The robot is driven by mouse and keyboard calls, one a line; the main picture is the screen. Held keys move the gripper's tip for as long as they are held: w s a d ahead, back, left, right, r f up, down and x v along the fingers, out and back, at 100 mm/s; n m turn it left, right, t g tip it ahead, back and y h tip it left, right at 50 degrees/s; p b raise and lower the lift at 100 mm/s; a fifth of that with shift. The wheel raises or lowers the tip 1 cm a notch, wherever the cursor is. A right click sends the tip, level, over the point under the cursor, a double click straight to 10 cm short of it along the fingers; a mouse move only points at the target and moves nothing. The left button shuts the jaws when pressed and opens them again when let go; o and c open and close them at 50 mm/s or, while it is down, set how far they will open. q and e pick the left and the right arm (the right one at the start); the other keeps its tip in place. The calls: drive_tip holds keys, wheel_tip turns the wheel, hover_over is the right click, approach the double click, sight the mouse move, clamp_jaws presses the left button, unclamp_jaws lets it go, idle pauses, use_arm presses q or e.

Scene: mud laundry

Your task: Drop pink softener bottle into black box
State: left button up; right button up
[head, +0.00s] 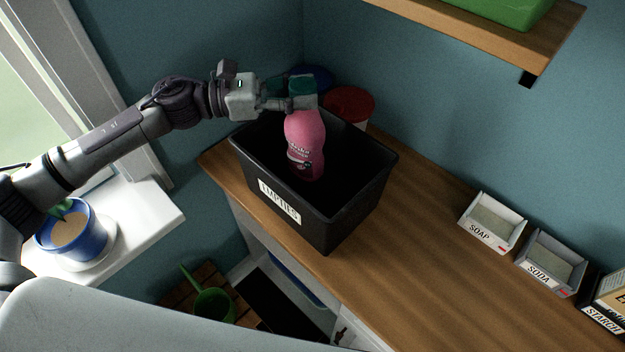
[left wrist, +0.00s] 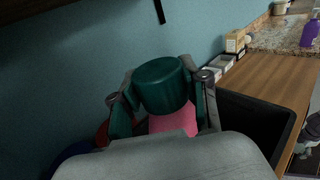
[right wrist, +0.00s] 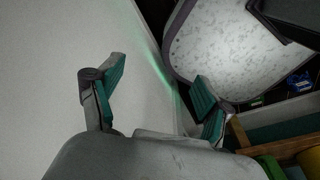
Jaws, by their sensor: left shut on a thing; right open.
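The pink softener bottle (head: 306,140) hangs upright in the head view, over and partly inside the opening of the black box (head: 335,233), which is labelled EMPTIES. My left gripper (head: 303,95) is shut on the bottle's top end. In the left wrist view the bottle's dark green cap (left wrist: 161,84) sits between the fingers, with pink body (left wrist: 174,121) below it. Whether the bottle's base touches the box floor cannot be told. My right gripper (right wrist: 155,95) is open and empty in the right wrist view, near a pale surface; it is not in the head view.
The box stands on a wooden counter (head: 420,235). A red-lidded tub (head: 349,103) and a blue lid (head: 312,76) are behind it. SOAP (head: 492,222) and SODA (head: 551,264) trays stand at right. A shelf (head: 480,33) overhangs the back. The counter between box and trays is clear.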

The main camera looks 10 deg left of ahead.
use_arm(q)
drive_tip(key=shift+f, duration=0.1)
drive_tip(key=o, duration=1.4)
drive_tip(key=shift+c, duration=0.2)
drive_tip(key=shift+a, duration=0.1)
drive_tip(key=shift+s+a, duration=0.1)
drive_tip(key=shift+a, duration=0.15)
drive_tip(key=v, duration=1.1)
drive_tip(key=shift+a, duration=0.2)
drive_tip(key=shift+s, duration=0.1)
